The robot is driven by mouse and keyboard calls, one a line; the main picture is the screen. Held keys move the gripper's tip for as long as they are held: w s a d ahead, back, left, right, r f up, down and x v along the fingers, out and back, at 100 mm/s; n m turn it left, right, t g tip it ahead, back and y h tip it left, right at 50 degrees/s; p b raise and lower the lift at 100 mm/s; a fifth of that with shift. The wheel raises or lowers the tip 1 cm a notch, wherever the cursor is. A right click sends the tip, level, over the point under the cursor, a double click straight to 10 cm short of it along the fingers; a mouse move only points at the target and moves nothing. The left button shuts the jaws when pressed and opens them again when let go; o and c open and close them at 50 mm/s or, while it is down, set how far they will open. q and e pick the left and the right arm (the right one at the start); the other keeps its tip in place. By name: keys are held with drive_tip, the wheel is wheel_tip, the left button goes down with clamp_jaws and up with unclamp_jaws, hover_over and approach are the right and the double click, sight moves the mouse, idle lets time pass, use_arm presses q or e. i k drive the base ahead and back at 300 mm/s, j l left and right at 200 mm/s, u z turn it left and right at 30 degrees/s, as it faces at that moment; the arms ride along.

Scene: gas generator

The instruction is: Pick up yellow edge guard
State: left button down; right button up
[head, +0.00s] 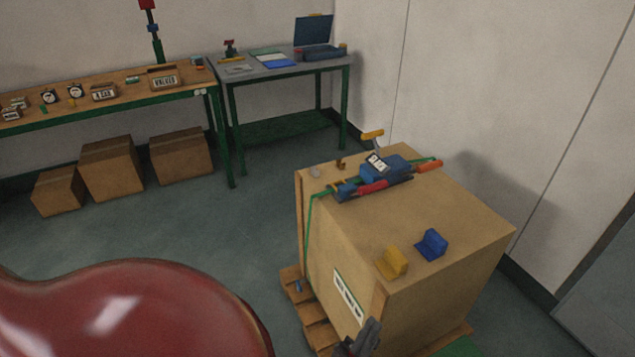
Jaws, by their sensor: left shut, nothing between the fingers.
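The yellow edge guard (392,263) is a small L-shaped piece. It lies on top of the large cardboard box (457,208), near the box's front-left edge. My left gripper (369,333) shows only in part at the bottom of the head view, in front of the box and lower in the picture than the yellow guard. It is shut and empty, apart from the guard. My right gripper is not in view.
A blue edge guard (431,245) lies just right of the yellow one. A blue strapping tool (385,170) with a green strap sits at the box's back. The box stands on a wooden pallet (317,325). Workbenches (130,92) and smaller boxes (110,167) stand behind, left.

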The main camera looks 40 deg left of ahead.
sight(394, 265)
drive_tip(key=u, duration=0.75)
